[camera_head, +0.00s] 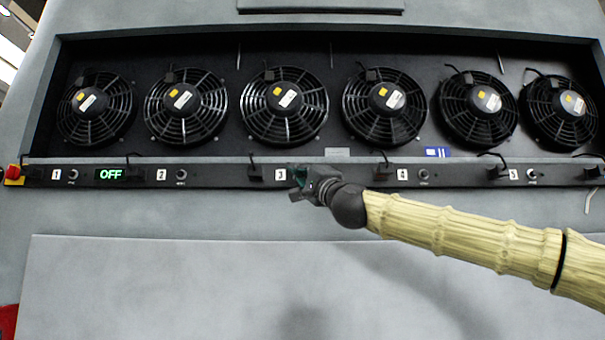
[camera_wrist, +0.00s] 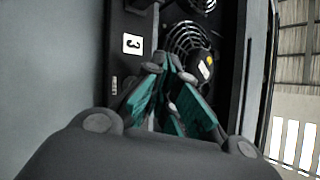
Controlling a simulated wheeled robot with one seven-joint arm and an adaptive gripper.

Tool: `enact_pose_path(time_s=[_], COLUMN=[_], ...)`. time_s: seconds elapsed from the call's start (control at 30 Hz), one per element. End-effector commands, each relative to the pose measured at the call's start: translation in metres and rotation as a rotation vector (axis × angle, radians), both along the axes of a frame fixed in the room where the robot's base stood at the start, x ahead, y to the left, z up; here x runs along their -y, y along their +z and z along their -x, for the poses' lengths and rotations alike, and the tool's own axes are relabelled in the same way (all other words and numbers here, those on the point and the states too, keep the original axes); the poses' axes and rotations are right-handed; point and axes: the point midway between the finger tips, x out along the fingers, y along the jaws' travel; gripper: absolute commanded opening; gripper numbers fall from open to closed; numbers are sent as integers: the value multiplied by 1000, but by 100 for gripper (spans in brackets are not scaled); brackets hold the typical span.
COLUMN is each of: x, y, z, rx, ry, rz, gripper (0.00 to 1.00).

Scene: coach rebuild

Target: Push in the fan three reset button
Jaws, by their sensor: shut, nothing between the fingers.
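The label 3 (camera_head: 280,173) is a white square on the black control strip (camera_head: 225,175) below the fans. It also shows in the wrist view (camera_wrist: 132,43), turned sideways. Fan three (camera_head: 284,105) is a black round fan with a wire guard, above the label. My gripper (camera_head: 297,175) is shut and empty, its tips at the strip just right of the label 3. In the wrist view its teal fingers (camera_wrist: 168,64) come together beside the label, with fan three behind them. The fan three reset button is not visible; my gripper covers the strip there. I cannot tell whether the tips touch it.
Knobs show beside the label 1 (camera_head: 57,174) and the label 2 (camera_head: 162,174). A green OFF display (camera_head: 110,174) and a red knob (camera_head: 13,172) are at the strip's left. Black connectors with cables line the strip. The grey panel below (camera_head: 200,285) is clear.

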Motion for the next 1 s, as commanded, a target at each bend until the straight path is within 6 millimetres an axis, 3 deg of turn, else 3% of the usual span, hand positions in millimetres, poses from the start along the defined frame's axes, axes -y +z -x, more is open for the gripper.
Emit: enact_pose_path(time_s=[1.0], x=[0], y=[0], z=[-8], rx=[0], ry=[-1], rz=[-1], gripper=[0])
